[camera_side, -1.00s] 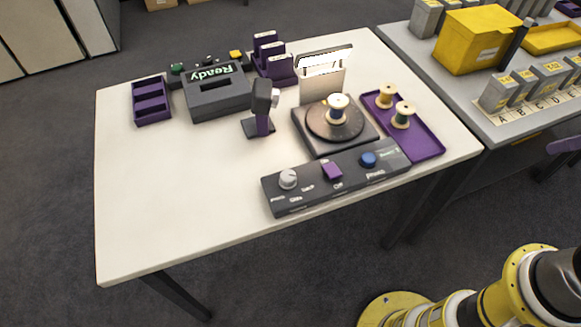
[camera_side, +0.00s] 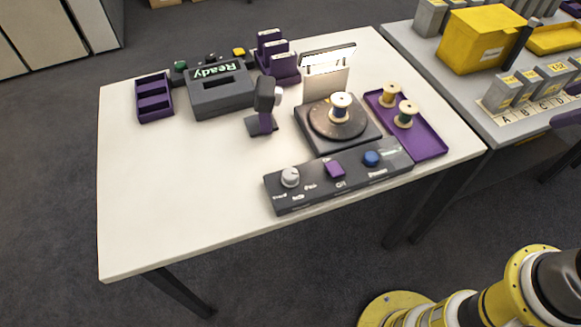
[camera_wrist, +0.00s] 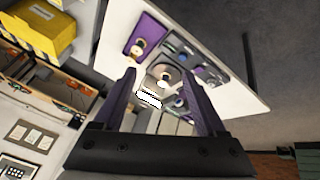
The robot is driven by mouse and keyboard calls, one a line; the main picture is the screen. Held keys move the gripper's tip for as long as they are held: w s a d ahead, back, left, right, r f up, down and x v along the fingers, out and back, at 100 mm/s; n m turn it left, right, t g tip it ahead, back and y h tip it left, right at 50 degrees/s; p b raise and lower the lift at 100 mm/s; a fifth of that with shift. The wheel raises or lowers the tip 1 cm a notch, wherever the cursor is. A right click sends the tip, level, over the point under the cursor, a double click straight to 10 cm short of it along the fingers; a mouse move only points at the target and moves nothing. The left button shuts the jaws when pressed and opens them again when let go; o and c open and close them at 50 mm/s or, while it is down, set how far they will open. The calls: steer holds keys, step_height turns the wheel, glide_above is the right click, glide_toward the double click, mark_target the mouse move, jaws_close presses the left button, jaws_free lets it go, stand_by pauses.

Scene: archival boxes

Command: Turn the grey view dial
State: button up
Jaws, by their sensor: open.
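The grey view dial (camera_side: 290,177) is a round light-grey knob at the left end of a dark control panel (camera_side: 322,197) near the table's front edge. A purple switch (camera_side: 335,170) and a blue button (camera_side: 371,158) sit to its right on the same panel. My gripper (camera_wrist: 160,75) shows only in the wrist view, open with nothing between its fingers. It is high above and well away from the table and touches nothing there. The dial is too small in the wrist view to make out its pointer.
Behind the panel are a turntable (camera_side: 318,142) with a spool (camera_side: 340,106), a purple spool tray (camera_side: 428,139) and an upright stand (camera_side: 262,121). A display box reading "Ready" (camera_side: 222,97) stands at the back. The table's left front is clear.

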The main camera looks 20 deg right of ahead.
steer(key=w+a+r+n+g, duration=0.1)
steer(key=w+a+r+n, duration=0.15)
steer(key=w+n, duration=0.2)
steer(key=w+a+r+n, duration=0.2)
steer(key=w+a+n, duration=0.1)
steer(key=w, duration=0.3)
steer(key=n+g, duration=0.5)
steer(key=n, duration=0.5)
glide_above(290, 173)
step_height(290, 173, down, 21)
step_height(290, 173, down, 13)
steer(key=shift+f, duration=0.1)
jaws_close()
